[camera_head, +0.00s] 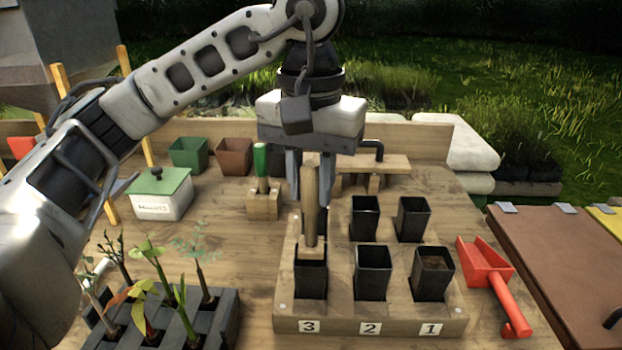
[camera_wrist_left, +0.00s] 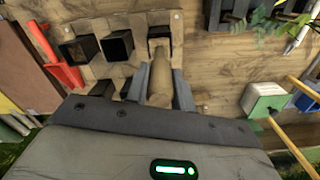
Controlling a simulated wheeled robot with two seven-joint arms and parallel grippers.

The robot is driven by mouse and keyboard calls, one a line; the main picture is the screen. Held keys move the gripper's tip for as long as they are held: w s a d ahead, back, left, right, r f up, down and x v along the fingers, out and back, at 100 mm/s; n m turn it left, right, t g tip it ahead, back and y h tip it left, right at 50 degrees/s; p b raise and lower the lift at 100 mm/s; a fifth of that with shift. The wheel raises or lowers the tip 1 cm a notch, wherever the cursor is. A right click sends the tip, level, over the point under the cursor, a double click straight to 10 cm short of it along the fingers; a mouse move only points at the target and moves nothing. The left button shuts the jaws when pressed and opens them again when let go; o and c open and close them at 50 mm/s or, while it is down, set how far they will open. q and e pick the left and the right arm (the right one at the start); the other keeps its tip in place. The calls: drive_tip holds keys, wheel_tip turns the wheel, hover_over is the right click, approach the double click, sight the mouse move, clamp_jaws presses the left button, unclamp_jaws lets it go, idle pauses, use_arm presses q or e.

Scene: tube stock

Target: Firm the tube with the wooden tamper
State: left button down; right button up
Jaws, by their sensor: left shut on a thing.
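The wooden tamper (camera_head: 310,207) stands upright, and my left gripper (camera_head: 309,190) is shut on its handle from above. In the left wrist view the tamper (camera_wrist_left: 160,82) lies between the fingers of my left gripper (camera_wrist_left: 160,92). The tamper's block end is at the mouth of the black tube above label 3 (camera_head: 311,283). How far it reaches inside is hidden. Tube 2 (camera_head: 372,285) looks dark inside. Tube 1 (camera_head: 431,283) shows brown soil near its rim. All stand in a wooden rack (camera_head: 345,313). My right gripper is not in view.
Two more black tubes (camera_head: 364,224) (camera_head: 413,226) stand in the rack's back row. A red scoop (camera_head: 487,268) lies right of the rack. A dark tray of seedlings (camera_head: 225,318) stands left. A green-lidded box (camera_head: 161,205) and a green-handled tool (camera_head: 261,160) stand behind.

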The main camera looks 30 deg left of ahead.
sight(311, 212)
use_arm(q)
drive_tip(key=shift+f, duration=0.1)
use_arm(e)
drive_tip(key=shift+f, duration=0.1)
use_arm(q)
drive_tip(key=shift+f+b, duration=0.7)
drive_tip(key=shift+f, duration=0.05)
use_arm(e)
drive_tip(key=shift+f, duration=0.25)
use_arm(q)
drive_tip(key=shift+f+b, duration=0.4)
drive_tip(key=shift+f, duration=0.35)
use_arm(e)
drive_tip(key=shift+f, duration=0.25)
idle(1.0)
use_arm(q)
drive_tip(key=shift+d+f, duration=0.1)
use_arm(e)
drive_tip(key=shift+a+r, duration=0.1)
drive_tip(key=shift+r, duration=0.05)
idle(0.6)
